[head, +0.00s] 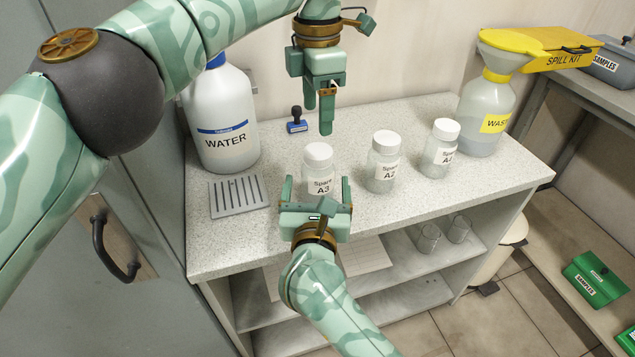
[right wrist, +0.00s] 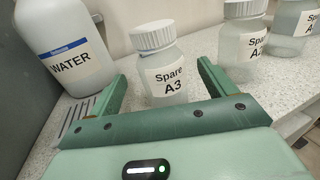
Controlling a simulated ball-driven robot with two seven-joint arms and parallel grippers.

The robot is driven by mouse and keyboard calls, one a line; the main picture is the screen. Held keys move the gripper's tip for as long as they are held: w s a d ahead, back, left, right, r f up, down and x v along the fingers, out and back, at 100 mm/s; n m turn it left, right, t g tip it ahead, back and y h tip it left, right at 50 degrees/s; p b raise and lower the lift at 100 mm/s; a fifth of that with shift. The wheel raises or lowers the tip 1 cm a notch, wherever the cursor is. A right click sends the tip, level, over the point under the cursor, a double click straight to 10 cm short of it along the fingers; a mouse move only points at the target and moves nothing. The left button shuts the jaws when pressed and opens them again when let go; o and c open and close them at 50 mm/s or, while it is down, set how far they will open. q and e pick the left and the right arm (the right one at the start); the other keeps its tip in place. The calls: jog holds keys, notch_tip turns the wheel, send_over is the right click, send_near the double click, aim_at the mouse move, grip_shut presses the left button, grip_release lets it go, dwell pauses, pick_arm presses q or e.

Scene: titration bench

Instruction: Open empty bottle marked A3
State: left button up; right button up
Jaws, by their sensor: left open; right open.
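The bottle marked Spare A3 (head: 319,168) stands upright on the speckled bench, its white ribbed cap (head: 318,152) on. In the right wrist view the A3 bottle (right wrist: 165,75) stands beyond and between my spread fingers. My right gripper (head: 316,188) is open, low in front of the bottle, and hides its lower part in the head view; whether the fingers reach around the bottle is unclear. My left gripper (head: 318,115) is open and empty, pointing down above and behind the A3 cap. Whether the bottle is empty is hard to tell.
Bottles A2 (head: 382,172) and another spare (head: 438,158) stand to the right. The water bottle (head: 222,130), grey slotted tray (head: 238,196) and blue stamp (head: 297,122) are left and behind. A waste bottle with yellow funnel (head: 486,112) stands at the bench's right end.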

aim_at(317, 182)
jog(key=shift+w+d, duration=0.1)
jog(key=shift+w, duration=2.25)
jog(key=c, duration=1.2)
jog(key=o, duration=1.2)
jog(key=shift+s, duration=0.1)
